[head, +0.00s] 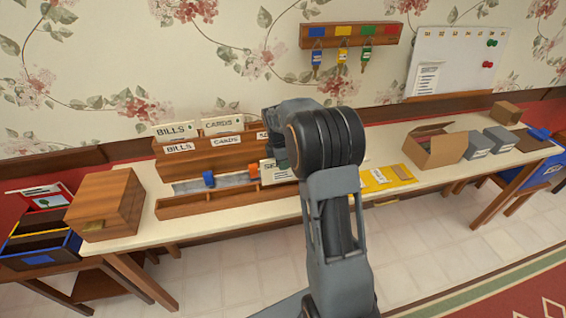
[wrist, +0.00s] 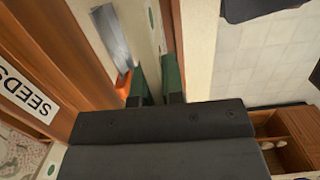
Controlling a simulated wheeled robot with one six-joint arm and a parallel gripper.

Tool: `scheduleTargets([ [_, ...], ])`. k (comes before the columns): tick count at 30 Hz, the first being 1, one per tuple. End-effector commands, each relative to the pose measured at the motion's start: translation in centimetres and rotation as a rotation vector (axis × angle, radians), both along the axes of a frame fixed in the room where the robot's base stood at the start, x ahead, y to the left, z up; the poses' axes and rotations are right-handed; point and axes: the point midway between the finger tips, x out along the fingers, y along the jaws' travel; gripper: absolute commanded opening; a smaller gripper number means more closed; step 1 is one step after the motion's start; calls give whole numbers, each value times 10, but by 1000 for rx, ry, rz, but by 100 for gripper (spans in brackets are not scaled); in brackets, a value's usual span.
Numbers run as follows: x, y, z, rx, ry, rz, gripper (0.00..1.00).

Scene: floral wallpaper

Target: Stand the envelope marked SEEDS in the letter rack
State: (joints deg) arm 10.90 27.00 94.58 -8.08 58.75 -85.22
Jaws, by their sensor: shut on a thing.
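The envelope marked SEEDS (head: 269,174) is cream, with only its first letters showing beside my arm in the head view. My gripper (wrist: 157,82) is shut on it; in the wrist view its green-tipped fingers pinch the envelope, seen nearly edge-on. The wooden letter rack (head: 205,163) stands against the wall, with slots labelled BILLS and CARDS each holding envelopes. A third slot label is mostly hidden by my arm. A SEEDS label (wrist: 27,92) on the rack shows at the left of the wrist view. The held envelope is in front of the rack, apart from that label.
A wooden box (head: 105,205) stands left. A yellow envelope (head: 384,180), an open carton (head: 436,147) and grey boxes (head: 478,145) are right. Keys hang above.

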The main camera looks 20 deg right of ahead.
Motion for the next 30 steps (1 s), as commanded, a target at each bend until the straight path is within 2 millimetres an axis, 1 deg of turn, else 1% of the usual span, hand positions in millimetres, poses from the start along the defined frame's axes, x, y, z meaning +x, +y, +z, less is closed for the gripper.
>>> scheduleTargets([
  [18, 0, -1, -30, 0, 0, 0, 0],
  [23, 0, -1, -34, 0, 0, 0, 0],
  [30, 0, -1, -34, 0, 0, 0, 0],
])
